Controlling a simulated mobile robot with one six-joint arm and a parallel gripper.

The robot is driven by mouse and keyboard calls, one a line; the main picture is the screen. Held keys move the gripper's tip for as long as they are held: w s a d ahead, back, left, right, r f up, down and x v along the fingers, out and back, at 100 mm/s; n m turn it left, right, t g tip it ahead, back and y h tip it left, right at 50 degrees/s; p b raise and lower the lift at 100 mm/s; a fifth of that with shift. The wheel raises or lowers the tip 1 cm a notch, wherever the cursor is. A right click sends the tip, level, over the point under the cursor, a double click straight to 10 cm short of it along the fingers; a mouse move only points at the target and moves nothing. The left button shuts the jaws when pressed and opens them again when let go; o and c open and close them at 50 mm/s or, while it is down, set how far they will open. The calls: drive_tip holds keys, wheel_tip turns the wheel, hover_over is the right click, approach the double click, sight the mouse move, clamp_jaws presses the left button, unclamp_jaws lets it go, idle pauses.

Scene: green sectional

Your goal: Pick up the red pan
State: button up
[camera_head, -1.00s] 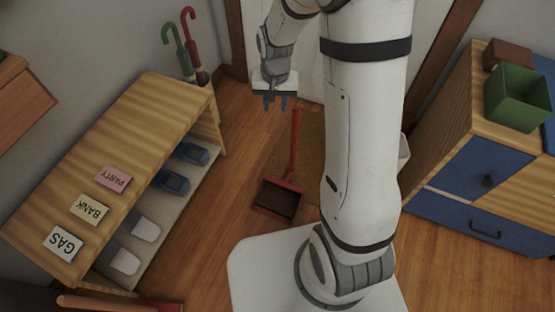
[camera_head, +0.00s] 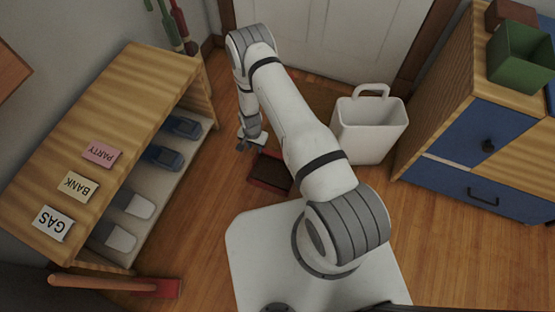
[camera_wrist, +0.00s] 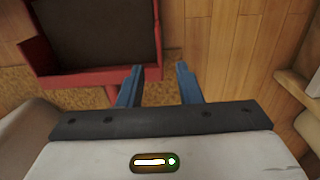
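The red pan (camera_head: 270,173) lies on the wood floor beside my base, with a red rim and a dark inside. My arm covers its handle in the head view. In the wrist view the pan (camera_wrist: 95,77) fills the upper left, and a short piece of its red handle shows running down behind my gripper. My gripper (camera_wrist: 159,68) is open and empty, its blue fingers pointing at the floor. The left fingertip overlaps the pan's near corner in that view; contact cannot be told. In the head view my gripper (camera_head: 246,143) is low, just left of the pan.
A wooden shelf (camera_head: 135,85) with shoes stands on the left. A white bin (camera_head: 370,140) stands right of my arm. A blue-drawer cabinet (camera_head: 480,150) is at the right. A wooden-handled red tool (camera_head: 105,284) lies at lower left.

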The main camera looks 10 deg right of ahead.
sight(256, 153)
wheel_tip(256, 153, down, 3)
drive_tip(key=shift+s+f+b, duration=0.15)
drive_tip(key=shift+f+b, duration=0.05)
drive_tip(key=shift+b, duration=0.35)
wheel_tip(256, 153, down, 5)
drive_tip(key=b, duration=0.2)
drive_tip(key=shift+f+b, duration=0.2)
drive_tip(key=shift+b, duration=0.15)
drive_tip(key=shift+r, duration=0.1)
clamp_jaws()
